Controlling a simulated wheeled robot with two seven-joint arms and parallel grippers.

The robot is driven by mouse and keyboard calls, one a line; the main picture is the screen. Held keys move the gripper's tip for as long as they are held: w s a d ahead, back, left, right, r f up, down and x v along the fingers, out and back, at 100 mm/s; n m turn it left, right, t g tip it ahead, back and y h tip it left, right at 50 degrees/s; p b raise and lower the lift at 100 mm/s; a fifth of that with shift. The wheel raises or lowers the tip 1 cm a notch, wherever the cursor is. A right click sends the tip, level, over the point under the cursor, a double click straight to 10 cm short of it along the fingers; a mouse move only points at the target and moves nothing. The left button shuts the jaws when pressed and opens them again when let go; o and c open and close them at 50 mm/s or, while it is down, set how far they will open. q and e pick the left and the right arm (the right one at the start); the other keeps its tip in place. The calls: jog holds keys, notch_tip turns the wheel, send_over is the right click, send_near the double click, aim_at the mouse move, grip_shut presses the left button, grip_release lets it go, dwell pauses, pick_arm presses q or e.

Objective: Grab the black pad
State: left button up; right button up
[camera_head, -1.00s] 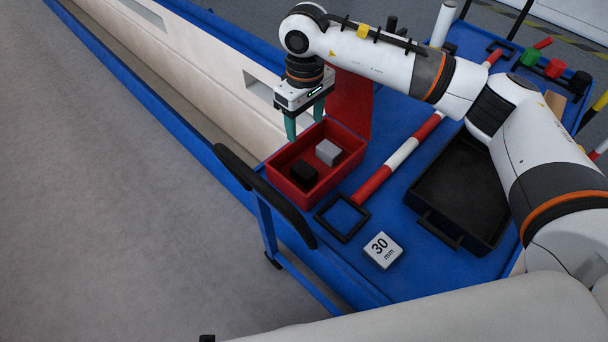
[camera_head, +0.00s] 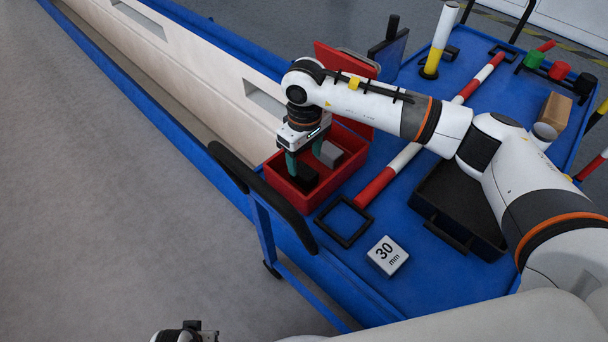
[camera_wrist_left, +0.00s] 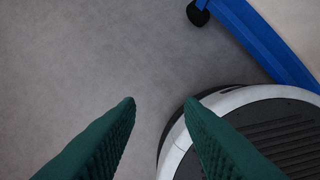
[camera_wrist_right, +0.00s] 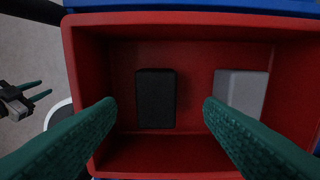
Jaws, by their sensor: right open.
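The black pad (camera_head: 305,177) lies flat in the red box (camera_head: 349,184), beside a grey block (camera_head: 331,155). In the right wrist view the black pad (camera_wrist_right: 156,98) is left of the grey block (camera_wrist_right: 241,92). My right gripper (camera_head: 304,160) is open above the box, fingers pointing down. In its wrist view the fingertips (camera_wrist_right: 159,104) are on either side of the pad's column, the right one nearer the grey block; I cannot tell their exact height. My left gripper (camera_wrist_left: 160,101) is open and empty over the grey floor.
A black square frame (camera_head: 344,222), a white 30 mm block (camera_head: 388,255) and a black tray (camera_head: 462,209) are on the blue cart top (camera_head: 345,269). A red-and-white bar (camera_head: 404,158) runs beside the box. A black handle (camera_head: 262,191) borders the cart's left side.

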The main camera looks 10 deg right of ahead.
aim_at(304, 171)
jog(key=f, duration=0.5)
jog(key=shift+s, duration=0.2)
jog(key=shift+a+r, duration=0.1)
jog(key=c, duration=1.1)
